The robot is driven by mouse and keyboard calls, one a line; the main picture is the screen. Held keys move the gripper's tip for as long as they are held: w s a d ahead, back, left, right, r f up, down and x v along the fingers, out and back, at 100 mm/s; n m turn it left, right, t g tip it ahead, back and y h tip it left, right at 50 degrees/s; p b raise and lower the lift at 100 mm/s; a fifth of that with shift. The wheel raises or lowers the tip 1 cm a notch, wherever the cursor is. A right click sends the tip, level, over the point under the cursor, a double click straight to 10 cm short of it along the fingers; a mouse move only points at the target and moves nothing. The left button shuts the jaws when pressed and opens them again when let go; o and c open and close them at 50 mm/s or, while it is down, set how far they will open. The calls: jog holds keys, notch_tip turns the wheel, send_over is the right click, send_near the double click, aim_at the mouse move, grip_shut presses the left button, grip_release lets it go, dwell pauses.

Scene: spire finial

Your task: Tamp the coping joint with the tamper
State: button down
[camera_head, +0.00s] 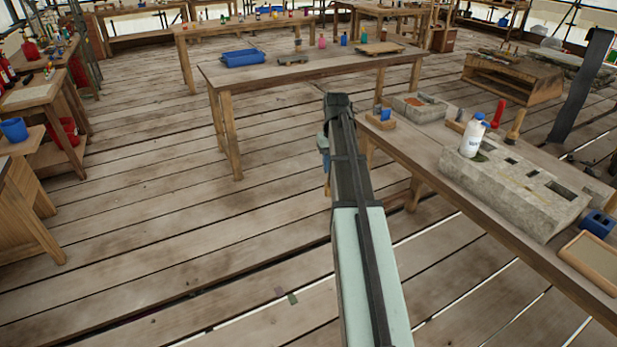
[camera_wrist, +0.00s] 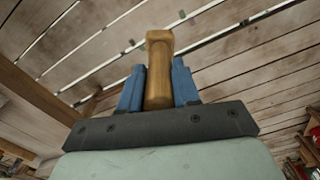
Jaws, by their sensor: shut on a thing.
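My gripper (camera_wrist: 157,80) shows in the wrist view with its two blue fingers shut on a wooden piece, apparently the tamper (camera_wrist: 159,50). Its plain wooden end stands up between and past the fingertips; its other end is hidden. The gripper is over the plank floor, left of the right-hand bench. The grey coping stone (camera_head: 550,204), with several dark slots in its top, lies on that bench, apart from the gripper. I cannot tell which slot is the joint.
A table with a blue bin (camera_head: 243,58) stands beyond.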

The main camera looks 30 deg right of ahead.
jog(key=s+d+r+m, duration=0.1)
jog(key=s+d+r, duration=0.1)
jog(key=d, duration=0.6)
jog(key=s+d+r+m, duration=0.1)
jog(key=d+r, duration=0.2)
jog(key=d, duration=0.5)
jog(key=s+d+r+m, duration=0.2)
jog(key=s+d+r, duration=0.1)
jog(key=s+d, duration=0.5)
jog(key=s+d+r+m, duration=0.1)
jog(key=s+d+r, duration=0.3)
jog(key=s+d, duration=0.5)
jog(key=s+d+r+m, duration=0.2)
jog(key=s+d, duration=0.6)
jog(key=d, duration=0.8)
notch_tip(320, 180, up, 2)
jog(key=shift+s+r+m, duration=0.15)
jog(key=shift+s+m, duration=0.05)
jog(key=shift+m, duration=0.1)
jog(key=shift+d+f, duration=0.1)
jog(key=shift+f, duration=3.25)
